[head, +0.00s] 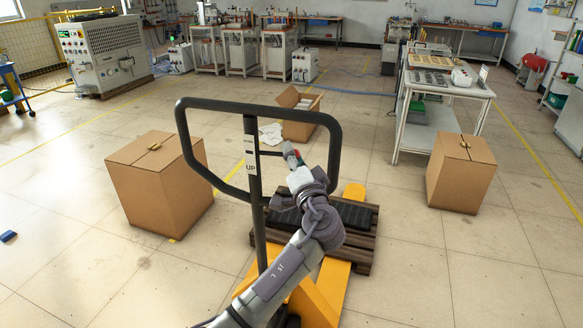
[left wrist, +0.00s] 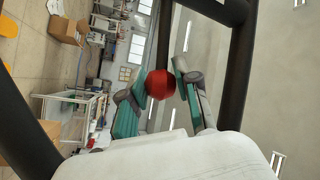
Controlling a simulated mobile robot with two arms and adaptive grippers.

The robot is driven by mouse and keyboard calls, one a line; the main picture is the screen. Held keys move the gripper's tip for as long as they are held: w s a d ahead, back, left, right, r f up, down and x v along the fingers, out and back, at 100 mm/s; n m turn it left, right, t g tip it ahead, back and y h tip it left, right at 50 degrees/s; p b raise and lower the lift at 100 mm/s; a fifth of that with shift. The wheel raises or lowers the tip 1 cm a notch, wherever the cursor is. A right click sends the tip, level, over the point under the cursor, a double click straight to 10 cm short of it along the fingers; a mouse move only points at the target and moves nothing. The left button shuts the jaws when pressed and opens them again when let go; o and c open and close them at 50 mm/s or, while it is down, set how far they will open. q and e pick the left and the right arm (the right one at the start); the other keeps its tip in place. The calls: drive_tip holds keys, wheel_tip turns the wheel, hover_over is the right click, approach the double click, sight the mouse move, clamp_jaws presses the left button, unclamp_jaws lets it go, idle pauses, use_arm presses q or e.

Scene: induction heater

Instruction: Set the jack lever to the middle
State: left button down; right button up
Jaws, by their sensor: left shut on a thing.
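The pallet jack's black loop handle (head: 335,150) stands upright in the middle of the head view, with an "UP" label (head: 251,168) on its post. The jack lever is a thin dark rod inside the loop, mostly hidden by my gripper in the head view. Its red knob (left wrist: 160,84) shows clearly in the left wrist view, between the teal-and-grey fingers. My left gripper (head: 292,152) reaches into the loop from the lower right and is shut on the knob; its fingertips also show in the left wrist view (left wrist: 163,78). My right gripper is not in view.
The jack's yellow body (head: 312,305) is below the handle, beside a wooden pallet (head: 360,255). Cardboard boxes stand at the left (head: 160,190) and right (head: 462,175); an open one (head: 300,125) lies behind. A white table (head: 440,85) is at the back right. The surrounding floor is mostly clear.

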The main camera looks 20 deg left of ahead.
use_arm(q)
drive_tip(key=shift+f+m+t+b, duration=0.4)
drive_tip(key=shift+f+m+b, duration=0.2)
drive_tip(key=shift+b, duration=0.2)
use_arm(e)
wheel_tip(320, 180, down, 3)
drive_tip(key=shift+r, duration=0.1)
use_arm(q)
drive_tip(key=shift+r, duration=0.1)
drive_tip(key=c, duration=0.8)
unclamp_jaws()
drive_tip(key=v, duration=1.2)
